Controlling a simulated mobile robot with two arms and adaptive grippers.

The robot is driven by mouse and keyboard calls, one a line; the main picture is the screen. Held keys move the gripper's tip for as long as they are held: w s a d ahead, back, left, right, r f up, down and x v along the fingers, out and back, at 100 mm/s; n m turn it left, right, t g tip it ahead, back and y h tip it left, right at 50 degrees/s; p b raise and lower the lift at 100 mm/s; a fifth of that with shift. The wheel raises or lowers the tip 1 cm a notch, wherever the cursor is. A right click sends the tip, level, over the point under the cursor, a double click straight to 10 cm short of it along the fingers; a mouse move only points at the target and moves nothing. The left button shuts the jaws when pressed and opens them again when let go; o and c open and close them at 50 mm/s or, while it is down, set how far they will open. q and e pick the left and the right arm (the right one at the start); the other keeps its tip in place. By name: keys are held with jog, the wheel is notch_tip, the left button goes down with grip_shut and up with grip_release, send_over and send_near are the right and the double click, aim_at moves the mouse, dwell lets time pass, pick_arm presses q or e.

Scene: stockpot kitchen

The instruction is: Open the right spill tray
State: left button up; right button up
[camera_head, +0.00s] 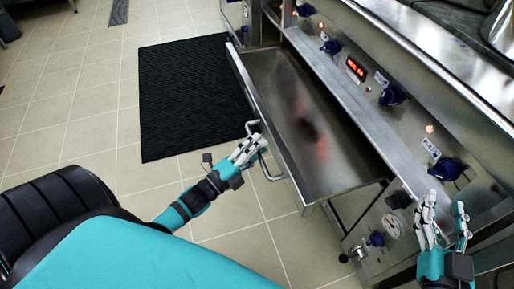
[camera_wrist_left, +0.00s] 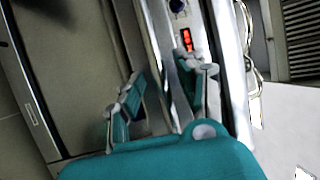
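The spill tray (camera_head: 290,75) is a wide metal drawer under the counter, pulled far out, with a dark, reddish-tinged patch inside. In the left wrist view its grey inside (camera_wrist_left: 75,85) is at the left. My left gripper (camera_head: 247,148) is at the bar handle (camera_head: 268,170) on the tray's front. Its fingers look close together there; I cannot tell whether they grip the bar. My right gripper (camera_head: 444,215) is open and empty beside the control panel. The left wrist view shows two spread fingers (camera_wrist_left: 167,85) with nothing held between them and no handle close by.
The control panel (camera_head: 372,80) has blue knobs (camera_head: 391,95), a red display (camera_head: 355,68) and a gauge (camera_head: 392,225). A black mat (camera_head: 190,95) lies on the tiled floor left of the tray. Open floor (camera_head: 70,110) lies farther left.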

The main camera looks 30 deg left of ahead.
pick_arm(q)
jog(key=v, duration=1.2)
jog(key=shift+r, duration=0.1)
